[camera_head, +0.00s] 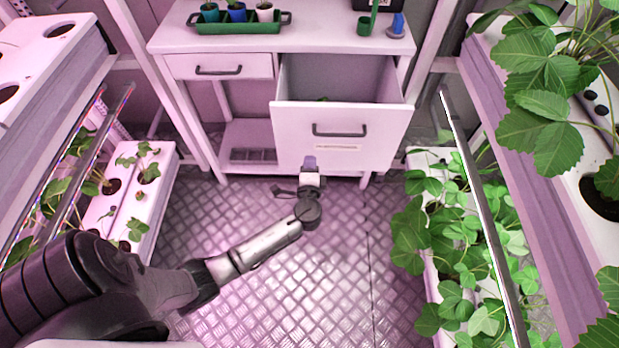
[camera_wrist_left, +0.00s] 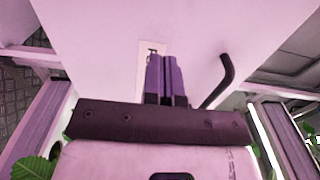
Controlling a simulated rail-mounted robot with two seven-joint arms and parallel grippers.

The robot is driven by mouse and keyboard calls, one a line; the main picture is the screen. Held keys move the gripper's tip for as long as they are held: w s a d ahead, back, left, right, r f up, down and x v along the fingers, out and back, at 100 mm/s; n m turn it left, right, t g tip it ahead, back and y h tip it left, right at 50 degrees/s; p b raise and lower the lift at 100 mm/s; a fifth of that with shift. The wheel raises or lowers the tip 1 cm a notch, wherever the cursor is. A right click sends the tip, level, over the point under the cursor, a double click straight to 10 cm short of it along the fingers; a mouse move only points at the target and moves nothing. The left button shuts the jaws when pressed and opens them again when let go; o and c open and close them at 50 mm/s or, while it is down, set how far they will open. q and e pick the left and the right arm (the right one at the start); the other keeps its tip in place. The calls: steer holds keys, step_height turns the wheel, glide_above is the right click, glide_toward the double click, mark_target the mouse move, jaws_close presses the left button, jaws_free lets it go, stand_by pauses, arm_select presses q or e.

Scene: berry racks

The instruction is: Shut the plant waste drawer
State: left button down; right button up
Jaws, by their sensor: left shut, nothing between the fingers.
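The plant waste drawer (camera_head: 340,122) is the large white drawer at the right of the white cabinet. It stands pulled out, with its open top and dark inside showing. Its front has a dark bar handle (camera_head: 339,131) and a small label below it. My left gripper (camera_head: 309,162) is shut and empty, just in front of the drawer's lower front, below and left of the handle. In the left wrist view the shut fingers (camera_wrist_left: 166,75) point at the white drawer front (camera_wrist_left: 105,40), with the handle (camera_wrist_left: 222,82) to their right. I cannot tell whether they touch it. My right gripper is not in view.
A smaller drawer (camera_head: 218,67) at the left is shut. A green tray (camera_head: 238,27) with small pots stands on the cabinet top (camera_head: 310,40). Planted racks line both sides, with leaves (camera_head: 440,225) at the right. The metal floor (camera_head: 345,270) between them is clear.

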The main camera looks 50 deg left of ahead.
mark_target(310, 145)
arm_select(q)
steer(key=x, duration=0.4)
steer(key=shift+b, duration=0.4)
steer(key=shift+w+a, duration=0.15)
steer(key=shift+a, duration=0.05)
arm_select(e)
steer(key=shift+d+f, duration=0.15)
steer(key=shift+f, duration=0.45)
